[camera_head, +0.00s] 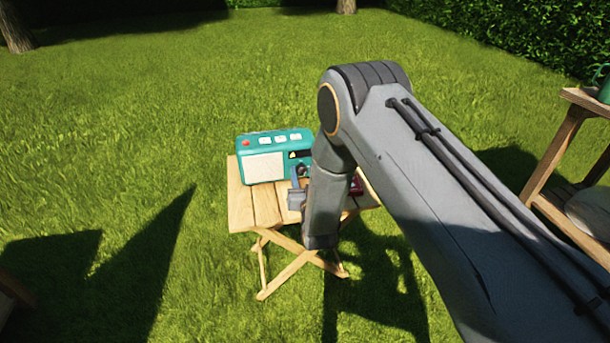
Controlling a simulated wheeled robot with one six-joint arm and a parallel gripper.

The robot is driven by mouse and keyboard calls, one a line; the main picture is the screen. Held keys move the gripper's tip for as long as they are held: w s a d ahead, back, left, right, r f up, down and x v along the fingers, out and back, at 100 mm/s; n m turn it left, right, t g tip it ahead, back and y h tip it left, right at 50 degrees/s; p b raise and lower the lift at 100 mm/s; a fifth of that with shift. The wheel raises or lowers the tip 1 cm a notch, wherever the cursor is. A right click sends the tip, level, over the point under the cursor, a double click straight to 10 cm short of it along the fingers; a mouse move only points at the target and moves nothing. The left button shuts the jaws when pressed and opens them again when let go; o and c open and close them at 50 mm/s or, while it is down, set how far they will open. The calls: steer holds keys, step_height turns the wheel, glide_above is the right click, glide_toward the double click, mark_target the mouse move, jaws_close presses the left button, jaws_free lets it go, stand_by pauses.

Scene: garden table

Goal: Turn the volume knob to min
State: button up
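A teal radio (246,149) stands on a small wooden folding table (240,210). Its front shows a pale speaker panel on the left, a small yellow mark and a dark display strip right of it. Several pale buttons and a red one sit on top. My gripper (299,175) is in front of the radio's right half, close to its front face; contact cannot be told. My arm hides the radio's right end. The volume knob cannot be made out. The gripper's fingers are too small and partly covered to read.
A dark red object (356,186) lies on the table's right side, partly behind my arm. A wooden shelf stand (548,165) with a green pot (604,90) is at the right edge. Open grass lies left of the table.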

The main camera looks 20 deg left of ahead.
steer(key=c, duration=0.7)
steer(key=shift+d, duration=0.1)
steer(key=shift+c, duration=0.3)
steer(key=shift+n, duration=2.9)
steer(key=o, duration=1.1)
steer(key=shift+y, duration=0.3)
steer(key=shift+c, duration=0.2)
